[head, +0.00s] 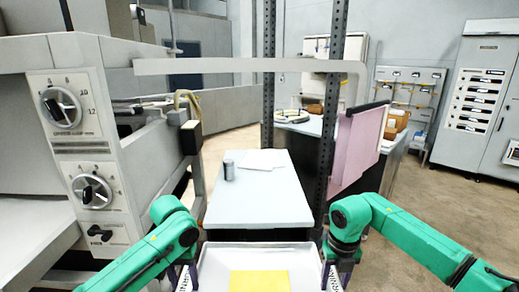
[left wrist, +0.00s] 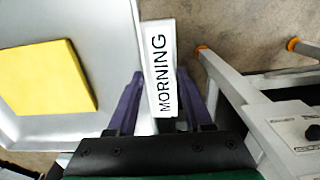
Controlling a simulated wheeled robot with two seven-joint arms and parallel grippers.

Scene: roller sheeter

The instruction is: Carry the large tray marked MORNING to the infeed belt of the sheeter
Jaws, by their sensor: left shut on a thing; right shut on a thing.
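The large tray (head: 214,262) is pale grey, with a yellow square slab (head: 259,281) lying in it. It is at the bottom middle of the head view, its near part cut off. My left gripper (head: 184,277) is shut on its left side. In the left wrist view the purple fingers (left wrist: 161,100) straddle a white plate marked MORNING (left wrist: 160,70) on the tray's side. My right gripper (head: 337,276) is shut on the tray's right side. The grey machine with dials (head: 80,150) stands at the left; I cannot tell for sure which surface is its infeed belt.
A flat white surface (head: 30,225) is at lower left. Open floor (head: 440,205) lies right.

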